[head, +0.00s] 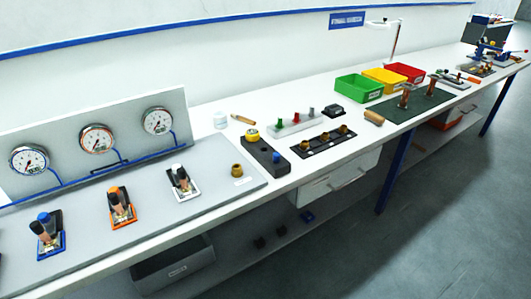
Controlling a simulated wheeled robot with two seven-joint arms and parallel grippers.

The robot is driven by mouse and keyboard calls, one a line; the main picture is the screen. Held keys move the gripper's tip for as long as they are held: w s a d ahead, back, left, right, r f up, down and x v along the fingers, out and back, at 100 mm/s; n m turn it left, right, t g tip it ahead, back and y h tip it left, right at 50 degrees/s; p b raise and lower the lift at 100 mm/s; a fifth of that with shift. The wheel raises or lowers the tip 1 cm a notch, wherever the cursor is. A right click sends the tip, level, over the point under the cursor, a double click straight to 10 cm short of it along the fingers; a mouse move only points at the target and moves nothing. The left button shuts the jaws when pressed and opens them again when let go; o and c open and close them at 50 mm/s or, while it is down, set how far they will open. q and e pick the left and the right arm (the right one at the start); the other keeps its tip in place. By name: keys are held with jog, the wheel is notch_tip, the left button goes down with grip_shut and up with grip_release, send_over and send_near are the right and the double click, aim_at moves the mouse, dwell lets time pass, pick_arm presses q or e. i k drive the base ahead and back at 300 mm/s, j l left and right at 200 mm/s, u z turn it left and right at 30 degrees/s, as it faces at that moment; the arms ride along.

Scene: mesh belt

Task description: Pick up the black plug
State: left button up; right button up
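I cannot tell for sure which item is the black plug. A small black block-like item (333,111) stands on the bench, left of the green bin. Two small dark items (259,242) lie on the lower shelf under the bench, beside a blue one; their shape is too small to tell. Neither of my grippers is in view.
The long white bench (210,112) carries three gauges on a panel, three clamp-like fixtures on a grey plate (150,220), a dark block with brass and blue parts (265,156), a black strip with brass fittings (322,148), and green (358,88), yellow and red bins. Open floor lies right.

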aim_at(35, 227)
jog(key=k+u, duration=0.1)
jog(key=u, duration=1.3)
